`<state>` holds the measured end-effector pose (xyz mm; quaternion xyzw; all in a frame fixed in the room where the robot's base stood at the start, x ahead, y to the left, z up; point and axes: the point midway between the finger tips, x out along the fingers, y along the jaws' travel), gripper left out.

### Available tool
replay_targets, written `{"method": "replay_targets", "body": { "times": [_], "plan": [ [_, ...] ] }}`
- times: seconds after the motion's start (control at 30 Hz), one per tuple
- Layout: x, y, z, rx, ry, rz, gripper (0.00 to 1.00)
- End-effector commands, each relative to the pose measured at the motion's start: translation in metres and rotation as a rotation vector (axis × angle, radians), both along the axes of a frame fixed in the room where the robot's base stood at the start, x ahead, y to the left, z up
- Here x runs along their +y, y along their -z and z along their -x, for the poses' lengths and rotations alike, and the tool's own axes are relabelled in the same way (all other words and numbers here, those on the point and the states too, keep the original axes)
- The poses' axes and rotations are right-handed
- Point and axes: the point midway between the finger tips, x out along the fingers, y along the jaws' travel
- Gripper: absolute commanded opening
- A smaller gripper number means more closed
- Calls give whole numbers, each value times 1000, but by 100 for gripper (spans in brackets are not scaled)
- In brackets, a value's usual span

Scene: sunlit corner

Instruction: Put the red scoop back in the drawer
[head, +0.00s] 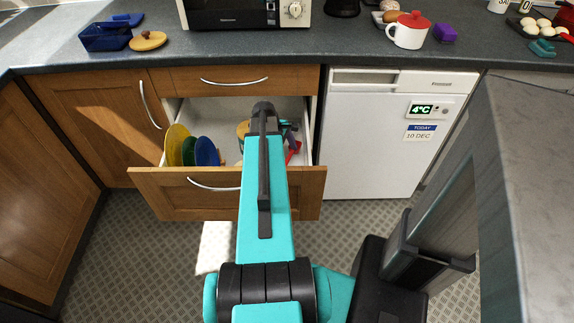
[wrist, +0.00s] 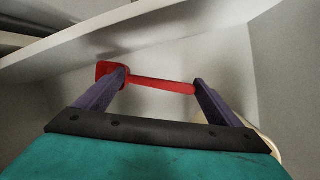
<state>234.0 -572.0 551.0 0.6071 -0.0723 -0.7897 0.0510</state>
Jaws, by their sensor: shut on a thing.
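The red scoop (wrist: 162,84) lies across the wrist view, its wide end at the left and its thin handle running right. My gripper (wrist: 160,77) is shut on it, with a purple finger at each side. The open drawer (head: 155,190) is the lower one with the wooden front, below a closed drawer. In the head view my arm reaches over the drawer and hides most of my gripper; a bit of the red scoop (head: 294,152) shows right of the arm, over the drawer's right part. Whether the scoop touches the drawer floor I cannot tell.
Yellow, green and blue plates (head: 206,152) stand at the drawer's left. A yellowish item (head: 243,128) is partly hidden behind my arm. A white fridge (head: 385,150) stands to the right. The counter (head: 340,42) above holds a microwave (head: 245,14) and a red-lidded mug (head: 408,32).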

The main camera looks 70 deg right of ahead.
Motion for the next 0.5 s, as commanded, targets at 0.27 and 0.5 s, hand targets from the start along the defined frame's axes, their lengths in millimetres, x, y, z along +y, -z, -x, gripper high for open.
{"method": "replay_targets", "body": {
  "times": [0.27, 0.5],
  "plan": [
    [0, 0, 0, 0, 0, 0, 67],
    [0, 17, 1, 1, 0, -1, 67]
  ]
}}
